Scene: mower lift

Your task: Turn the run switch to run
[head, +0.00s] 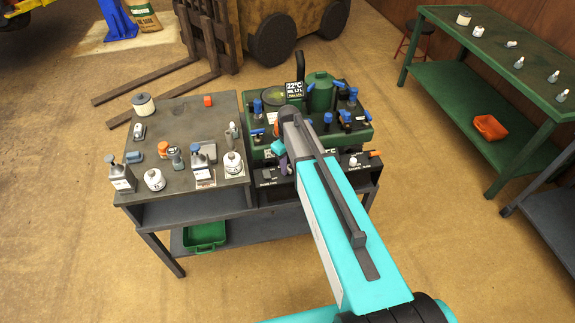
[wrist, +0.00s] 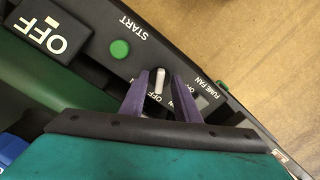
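In the wrist view, my gripper (wrist: 160,88) has its two purple fingers apart on either side of a small knob with a white pointer (wrist: 158,82) on the black control panel. The pointer lies roughly upright in the picture. I see no clear contact between fingers and knob. Small lettering by the knob is partly hidden; FUME FAN is printed to its right. I cannot read a run label, so I cannot tell if this knob is the run switch. In the head view, my arm hides most of the panel (head: 268,184).
A green START button (wrist: 120,49) and a black block marked OFF (wrist: 47,30) lie left of the knob. The green machine (head: 318,122) carries blue-handled fittings. Bottles and jars crowd the grey table (head: 185,112). A green bench (head: 520,75) stands right; floor between is clear.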

